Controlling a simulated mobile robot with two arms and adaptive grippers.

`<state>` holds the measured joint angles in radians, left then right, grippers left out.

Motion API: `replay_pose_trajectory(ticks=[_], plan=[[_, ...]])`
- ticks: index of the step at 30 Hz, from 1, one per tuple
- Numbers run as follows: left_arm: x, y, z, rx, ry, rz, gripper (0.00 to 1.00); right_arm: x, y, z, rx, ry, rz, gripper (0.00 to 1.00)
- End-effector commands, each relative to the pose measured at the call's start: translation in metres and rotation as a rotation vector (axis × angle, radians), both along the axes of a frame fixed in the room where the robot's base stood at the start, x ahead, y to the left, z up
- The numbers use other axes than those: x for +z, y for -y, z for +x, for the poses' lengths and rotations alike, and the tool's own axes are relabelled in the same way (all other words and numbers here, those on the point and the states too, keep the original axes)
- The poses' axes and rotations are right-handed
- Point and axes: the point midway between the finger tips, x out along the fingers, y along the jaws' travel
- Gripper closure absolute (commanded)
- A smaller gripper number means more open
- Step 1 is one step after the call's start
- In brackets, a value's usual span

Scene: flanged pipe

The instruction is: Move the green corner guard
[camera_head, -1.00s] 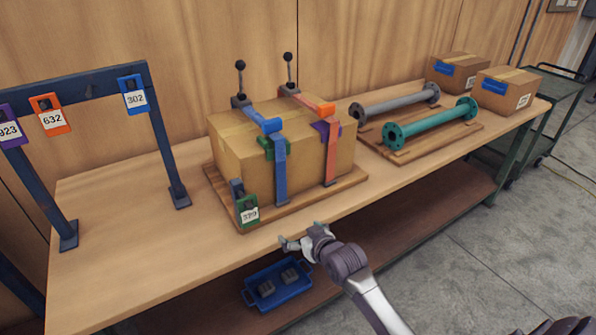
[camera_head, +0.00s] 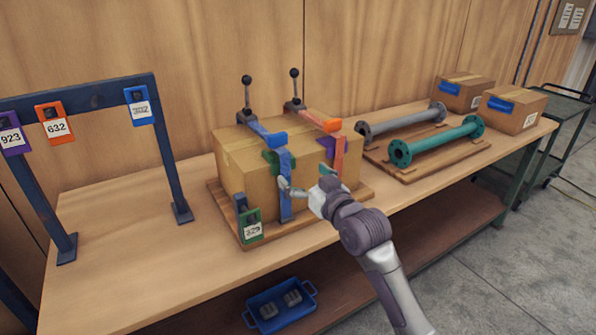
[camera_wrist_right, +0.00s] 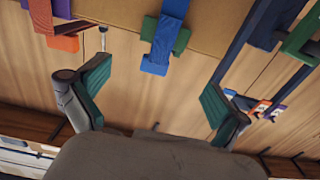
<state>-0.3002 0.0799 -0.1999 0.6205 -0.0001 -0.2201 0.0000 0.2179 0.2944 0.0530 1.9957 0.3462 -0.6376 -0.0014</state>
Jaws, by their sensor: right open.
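The green corner guard (camera_head: 272,160) sits at the upper front edge of a cardboard box (camera_head: 235,165), partly covered by a blue strap (camera_head: 285,190). In the right wrist view the green guard (camera_wrist_right: 182,41) shows behind the blue strap (camera_wrist_right: 168,32), ahead of the fingers. My right gripper (camera_head: 306,180) is open and empty in front of the box, just below and right of the guard. Its two spread fingers (camera_wrist_right: 155,95) have green pads; I cannot tell whether a fingertip touches the strap. My left gripper is out of view.
An orange strap (camera_head: 338,160) with a purple guard (camera_head: 327,146) is to the right. Two upright levers stand behind the box. A green 329 tag (camera_head: 251,228) hangs at its front left corner. A tag rack (camera_head: 80,91) stands left; flanged pipes (camera_head: 440,140) lie right. The table's left front is clear.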

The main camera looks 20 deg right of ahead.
Motion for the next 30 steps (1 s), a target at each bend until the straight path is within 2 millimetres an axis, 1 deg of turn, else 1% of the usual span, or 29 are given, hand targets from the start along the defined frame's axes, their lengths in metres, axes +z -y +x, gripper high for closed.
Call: replay_pose_trajectory(ticks=[5,15,21,25,30], plan=[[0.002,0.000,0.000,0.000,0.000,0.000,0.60,0.001,-0.002,0.018,0.000,0.001,0.001,0.00],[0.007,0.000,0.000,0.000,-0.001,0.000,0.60,0.001,-0.008,0.084,0.000,-0.001,0.002,0.00],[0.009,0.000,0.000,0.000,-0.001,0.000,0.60,0.000,-0.011,0.116,0.000,-0.001,0.001,0.00],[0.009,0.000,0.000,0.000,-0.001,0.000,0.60,0.000,-0.012,0.129,0.000,-0.001,0.001,0.00],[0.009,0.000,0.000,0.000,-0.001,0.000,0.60,0.000,-0.013,0.136,0.001,-0.001,0.000,0.00]])
